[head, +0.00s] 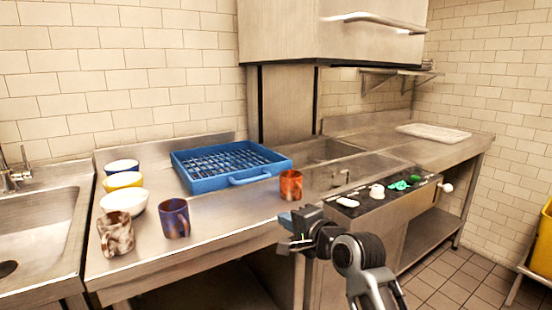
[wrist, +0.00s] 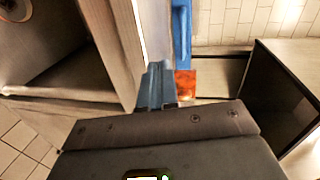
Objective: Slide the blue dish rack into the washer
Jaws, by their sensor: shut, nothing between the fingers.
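The blue dish rack (head: 232,183) is empty and lies flat on the steel counter, left of the washer, with its handle facing front right. Its edge also shows as a blue strip in the wrist view (wrist: 182,30). The washer's hood (head: 310,45) is raised, with a bar handle on its front, and the bay (head: 335,150) below is open. My gripper (head: 287,220) is shut and empty, in front of the counter edge, below and apart from the rack. In the wrist view its fingers (wrist: 160,88) point toward the counter.
An orange mug (head: 291,185) stands at the rack's front right corner, by the washer opening. A panel with small items (head: 376,191) fronts the washer. The right counter holds a white tray (head: 433,133).

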